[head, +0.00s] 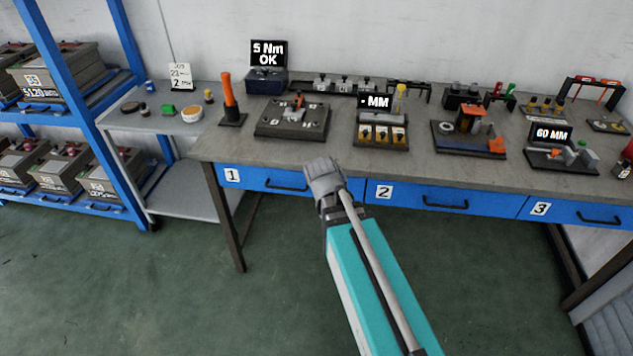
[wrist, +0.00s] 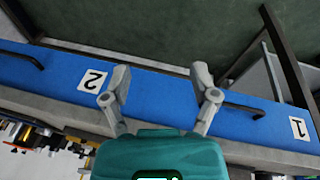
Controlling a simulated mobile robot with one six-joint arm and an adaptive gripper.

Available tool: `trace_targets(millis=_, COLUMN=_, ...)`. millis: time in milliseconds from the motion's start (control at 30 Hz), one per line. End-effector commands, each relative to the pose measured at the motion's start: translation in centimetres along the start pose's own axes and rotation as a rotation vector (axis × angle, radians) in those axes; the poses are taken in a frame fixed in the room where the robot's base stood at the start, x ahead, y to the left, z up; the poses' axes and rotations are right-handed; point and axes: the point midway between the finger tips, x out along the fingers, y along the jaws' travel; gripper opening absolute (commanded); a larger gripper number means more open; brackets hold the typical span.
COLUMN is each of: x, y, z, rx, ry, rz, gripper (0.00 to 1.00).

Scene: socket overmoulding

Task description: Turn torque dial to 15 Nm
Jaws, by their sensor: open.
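A small display reading "5 Nm OK" (head: 268,53) stands on a dark blue box (head: 266,84) at the back left of the bench. In front of it is a dark square plate (head: 290,123) with an orange-tipped piece (head: 298,101) in its middle and small pale labels around it. It may be the torque dial, but the labels are too small to read. My gripper is open and empty in the wrist view (wrist: 160,78), its two fingers apart over the blue drawer fronts. In the head view my arm's end is in front of the bench edge, apart from the plate; the fingers are not clear there.
An orange-handled tool (head: 228,95) stands upright left of the plate. A box with an "MM" display (head: 375,102) is to its right. Blue drawers (head: 430,199) line the bench front. A blue shelf rack (head: 122,195) stands at left. The floor before the bench is clear.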

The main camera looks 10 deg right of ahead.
Motion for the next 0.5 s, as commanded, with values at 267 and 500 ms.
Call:
trace_targets(millis=267, x=-0.1, y=0.5, z=5.1, rx=-0.127, ry=-0.15, rz=-0.186, gripper=0.77)
trace_targets(millis=500, x=-0.2, y=0.5, z=5.6, rx=-0.15, ry=-0.167, rz=-0.216, gripper=0.77)
